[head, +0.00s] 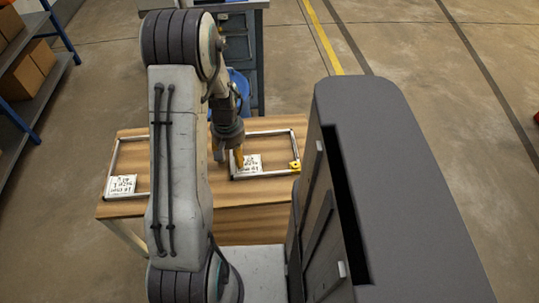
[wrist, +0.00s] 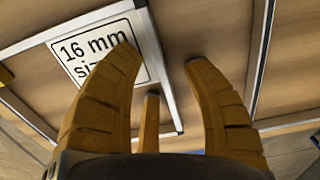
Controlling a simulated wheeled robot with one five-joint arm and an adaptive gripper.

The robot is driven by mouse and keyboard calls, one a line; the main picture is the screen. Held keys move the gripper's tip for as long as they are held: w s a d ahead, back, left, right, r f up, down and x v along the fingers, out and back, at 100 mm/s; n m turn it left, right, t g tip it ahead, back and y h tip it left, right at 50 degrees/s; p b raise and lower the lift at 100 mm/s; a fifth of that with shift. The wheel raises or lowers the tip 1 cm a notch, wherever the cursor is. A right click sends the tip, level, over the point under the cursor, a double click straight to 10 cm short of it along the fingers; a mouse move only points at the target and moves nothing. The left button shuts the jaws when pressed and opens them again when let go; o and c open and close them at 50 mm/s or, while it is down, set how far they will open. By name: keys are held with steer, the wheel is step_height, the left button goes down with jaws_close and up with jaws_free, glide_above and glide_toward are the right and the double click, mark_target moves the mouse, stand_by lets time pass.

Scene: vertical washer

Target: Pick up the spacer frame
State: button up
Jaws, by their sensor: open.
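Two pale rectangular spacer frames lie flat on the wooden table. The right frame (head: 296,147) has a white label (head: 251,163) in its near left corner and a yellow piece (head: 295,166) on its right side. The left frame (head: 113,157) is partly hidden behind my arm. My gripper (head: 230,160) is at the right frame's left side. In the wrist view my gripper (wrist: 160,75) is open, its yellow fingers spread on either side of one frame bar (wrist: 158,72). Beside that bar is a label (wrist: 95,50) reading "16 mm", partly covered by a finger. Contact is unclear.
Another bar (wrist: 263,50), apparently the other frame's, runs close beside the right finger in the wrist view. The wooden table (head: 250,215) has bare room at its near edge. A blue object (head: 238,84) and a grey cabinet (head: 254,50) stand behind; shelves with boxes (head: 22,78) stand left.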

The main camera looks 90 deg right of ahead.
jaws_close()
stand_by(0.3)
steer(key=shift+r, duration=0.1)
